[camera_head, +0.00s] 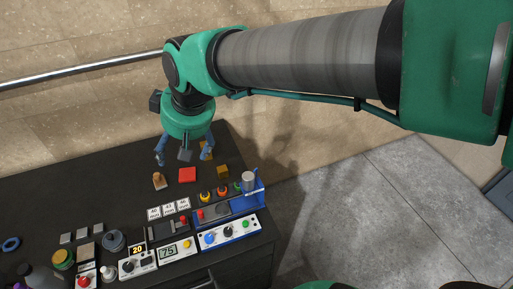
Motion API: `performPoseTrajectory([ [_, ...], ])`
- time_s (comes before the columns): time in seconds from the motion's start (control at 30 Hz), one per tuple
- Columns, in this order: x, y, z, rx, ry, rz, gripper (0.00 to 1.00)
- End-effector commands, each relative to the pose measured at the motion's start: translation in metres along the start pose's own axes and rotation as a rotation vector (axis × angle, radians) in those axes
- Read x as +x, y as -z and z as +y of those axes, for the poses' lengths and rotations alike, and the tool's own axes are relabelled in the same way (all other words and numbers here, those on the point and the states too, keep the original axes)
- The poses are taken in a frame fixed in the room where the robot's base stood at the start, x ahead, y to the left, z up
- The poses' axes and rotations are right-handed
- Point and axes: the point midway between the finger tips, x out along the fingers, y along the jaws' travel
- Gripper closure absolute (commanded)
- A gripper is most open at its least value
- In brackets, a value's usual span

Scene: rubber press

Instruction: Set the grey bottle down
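My gripper (184,158) hangs over the far right part of the black table, with its two blue-grey fingers spread wide apart. A small grey piece (184,155) shows between the fingers; I cannot tell whether it lies on the table or is part of my gripper. No bottle is clearly held. A dark grey bottle-like shape (42,277) is at the lower left edge, partly cut off. A grey cylinder (249,178) stands upright at the blue fixture (254,199) on the right. I cannot tell which of these is the grey bottle.
The table's left middle is clear.

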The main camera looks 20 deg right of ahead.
Motion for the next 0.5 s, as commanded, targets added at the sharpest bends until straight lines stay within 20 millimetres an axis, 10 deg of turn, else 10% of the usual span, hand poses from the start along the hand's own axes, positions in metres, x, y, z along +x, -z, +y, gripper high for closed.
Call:
performPoseTrajectory([
  [0.5,-0.085,-0.158,0.078,0.328,-0.166,0.037,0.22],
])
